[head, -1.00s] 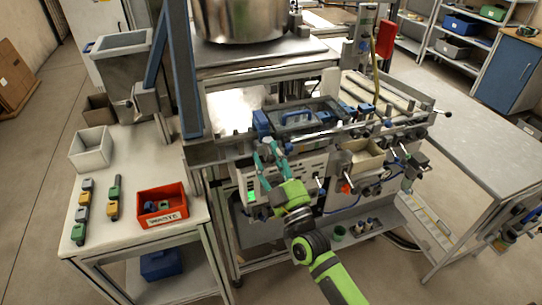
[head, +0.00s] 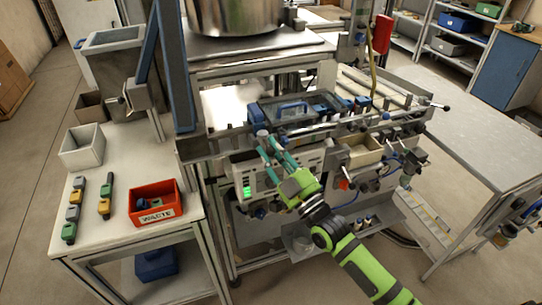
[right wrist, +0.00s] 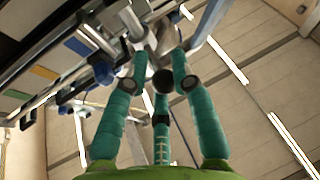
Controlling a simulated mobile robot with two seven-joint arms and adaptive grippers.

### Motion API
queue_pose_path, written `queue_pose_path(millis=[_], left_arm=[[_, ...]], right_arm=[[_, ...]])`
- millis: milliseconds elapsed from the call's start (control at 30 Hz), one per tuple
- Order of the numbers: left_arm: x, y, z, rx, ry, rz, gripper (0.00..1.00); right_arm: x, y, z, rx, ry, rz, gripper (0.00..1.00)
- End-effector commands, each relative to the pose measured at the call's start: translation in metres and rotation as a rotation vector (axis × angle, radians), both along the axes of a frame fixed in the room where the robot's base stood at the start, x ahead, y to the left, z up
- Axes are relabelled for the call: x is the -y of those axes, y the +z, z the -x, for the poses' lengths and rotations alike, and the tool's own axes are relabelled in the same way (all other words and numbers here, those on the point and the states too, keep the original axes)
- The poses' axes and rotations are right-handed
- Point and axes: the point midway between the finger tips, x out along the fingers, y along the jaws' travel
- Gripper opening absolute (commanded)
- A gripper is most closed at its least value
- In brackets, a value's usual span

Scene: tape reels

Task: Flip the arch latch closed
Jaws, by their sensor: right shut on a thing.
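My right gripper (head: 268,143) reaches up to the front left edge of the machine, its teal fingertips at a small grey cylindrical part (head: 262,134). In the right wrist view the fingers (right wrist: 155,62) close in around a dark round knob (right wrist: 163,81) with a grey rod or bracket behind it. Whether this part is the arch latch I cannot tell. A blue arch-shaped handle (head: 291,106) stands on the clear-covered unit just behind the fingertips, apart from them. My left gripper is not in view.
A red waste bin (head: 156,203) stands on the left side table (head: 120,215). A tan tray (head: 365,153) and several small levers line the machine's front, right of my gripper. A bare grey table (head: 470,125) is at the right.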

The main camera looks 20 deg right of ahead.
Motion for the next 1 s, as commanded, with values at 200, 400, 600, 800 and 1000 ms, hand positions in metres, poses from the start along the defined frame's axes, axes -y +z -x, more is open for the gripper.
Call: queue_pose_path(millis=[200, 400, 600, 800, 1000], left_arm=[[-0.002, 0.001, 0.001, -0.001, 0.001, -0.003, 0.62], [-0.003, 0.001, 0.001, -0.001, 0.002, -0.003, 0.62], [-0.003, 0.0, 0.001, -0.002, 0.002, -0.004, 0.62], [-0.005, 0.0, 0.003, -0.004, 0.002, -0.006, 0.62], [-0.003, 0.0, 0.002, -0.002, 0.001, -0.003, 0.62]], right_arm=[[0.0, 0.012, 0.0, 0.024, 0.006, -0.009, 0.0], [0.0, 0.011, 0.0, 0.023, 0.005, -0.009, 0.46], [0.0, 0.008, 0.0, 0.015, 0.005, -0.005, 0.46], [0.003, 0.001, 0.008, 0.009, 0.004, -0.004, 0.46], [0.013, -0.013, 0.041, 0.007, 0.004, -0.001, 0.46]])
